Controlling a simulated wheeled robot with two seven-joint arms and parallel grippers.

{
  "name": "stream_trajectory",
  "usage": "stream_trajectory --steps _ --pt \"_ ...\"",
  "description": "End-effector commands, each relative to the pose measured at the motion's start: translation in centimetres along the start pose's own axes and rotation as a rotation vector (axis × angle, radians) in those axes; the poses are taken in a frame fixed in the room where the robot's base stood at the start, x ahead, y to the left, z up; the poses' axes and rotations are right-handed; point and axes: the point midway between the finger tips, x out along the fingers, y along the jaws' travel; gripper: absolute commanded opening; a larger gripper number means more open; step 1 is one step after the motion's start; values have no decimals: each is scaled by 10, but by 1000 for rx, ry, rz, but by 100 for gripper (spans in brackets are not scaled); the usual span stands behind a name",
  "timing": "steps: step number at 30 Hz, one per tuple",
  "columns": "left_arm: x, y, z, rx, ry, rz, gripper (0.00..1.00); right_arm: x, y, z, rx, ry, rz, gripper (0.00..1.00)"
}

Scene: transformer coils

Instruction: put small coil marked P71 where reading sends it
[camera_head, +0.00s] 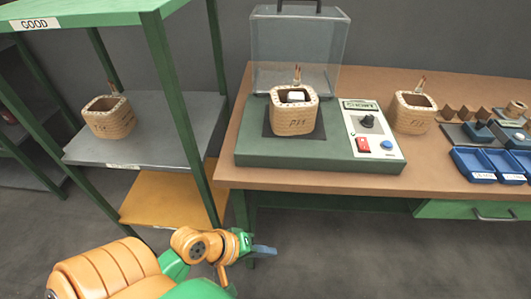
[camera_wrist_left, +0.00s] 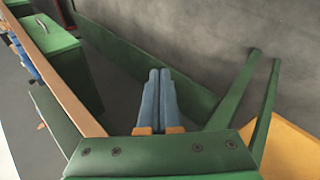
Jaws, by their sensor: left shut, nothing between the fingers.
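A tan wound coil (camera_head: 293,117) stands upright on the dark pad of the green tester (camera_head: 250,150). Its dark front marking is too small to read surely; it could be P71. A white piece shows inside its opening. A similar coil (camera_head: 411,113) stands on the table right of the tester. Another coil (camera_head: 109,117) stands on the grey shelf of the rack labelled GOOD (camera_head: 36,24). My left gripper (camera_head: 264,250) is shut and empty, low in front of the table and away from all coils. Its blue fingers lie together in the left wrist view (camera_wrist_left: 158,100). My right gripper is not in view.
The tester's clear cover (camera_head: 298,45) is raised behind the coil. Its panel (camera_head: 370,130) has a display, knob, red switch and blue button. Blue bins (camera_head: 472,165) and small parts stand at the table's right. A yellow lower shelf (camera_head: 160,200) and green rack posts are near my arm.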

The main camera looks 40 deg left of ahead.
Motion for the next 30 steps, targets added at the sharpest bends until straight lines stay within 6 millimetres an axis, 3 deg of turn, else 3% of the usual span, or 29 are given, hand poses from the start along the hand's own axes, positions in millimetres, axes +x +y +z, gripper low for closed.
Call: stream_trajectory --steps 5,9,13,17,30 --pt "-54 48 -68 -845 0 434 0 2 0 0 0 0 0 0" --pt "-125 67 -136 -1445 -120 823 0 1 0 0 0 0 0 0" --pt "-166 70 -168 -1701 -234 1027 0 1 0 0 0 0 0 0" --pt "-167 78 -177 -1741 -264 1057 0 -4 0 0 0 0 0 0" --pt "-113 136 -225 -1734 -261 1054 0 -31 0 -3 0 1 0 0"
